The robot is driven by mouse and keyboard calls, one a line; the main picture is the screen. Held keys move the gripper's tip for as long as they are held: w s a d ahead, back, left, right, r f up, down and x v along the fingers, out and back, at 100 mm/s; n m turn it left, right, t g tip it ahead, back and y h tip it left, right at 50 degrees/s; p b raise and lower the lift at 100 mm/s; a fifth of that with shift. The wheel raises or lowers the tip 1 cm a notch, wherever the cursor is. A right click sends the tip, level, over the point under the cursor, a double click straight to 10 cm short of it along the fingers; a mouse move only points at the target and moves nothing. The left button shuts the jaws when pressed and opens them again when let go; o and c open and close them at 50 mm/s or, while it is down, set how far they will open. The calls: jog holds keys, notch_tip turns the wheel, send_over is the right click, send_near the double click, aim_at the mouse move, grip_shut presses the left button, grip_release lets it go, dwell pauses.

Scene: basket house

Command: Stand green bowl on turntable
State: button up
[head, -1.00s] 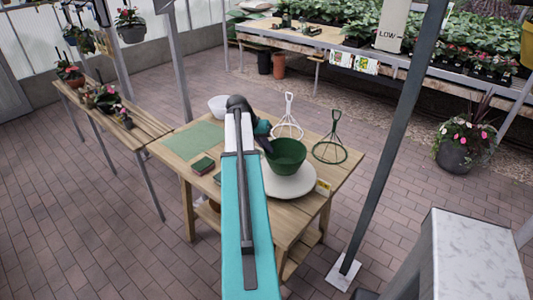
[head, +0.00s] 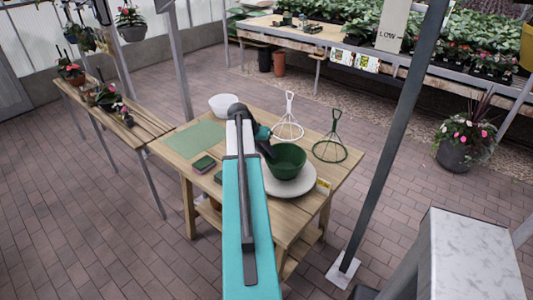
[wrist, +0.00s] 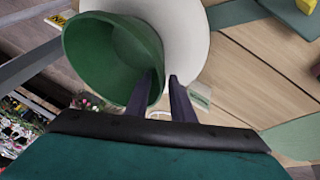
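The green bowl (head: 288,163) is upright over the pale round turntable (head: 301,188) on the wooden table. Its base is on the disc or just above it; I cannot tell which. My gripper (wrist: 161,76) is at the bowl's rim, with one finger inside the bowl and one outside. The fingers look closed on the bowl's wall, though the contact is partly hidden. In the wrist view the bowl (wrist: 105,50) covers part of the turntable (wrist: 190,35). In the head view my arm hides the left part of the disc.
A yellow card (head: 323,186) is by the turntable. A grey post (head: 392,140) rises at the right.

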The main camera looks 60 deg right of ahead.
jog(key=shift+r, duration=0.2)
jog(key=b+v, duration=0.2)
jog(key=v, duration=1)
jog(key=shift+b, duration=0.35)
jog(key=shift+f, duration=0.1)
dwell(0.7)
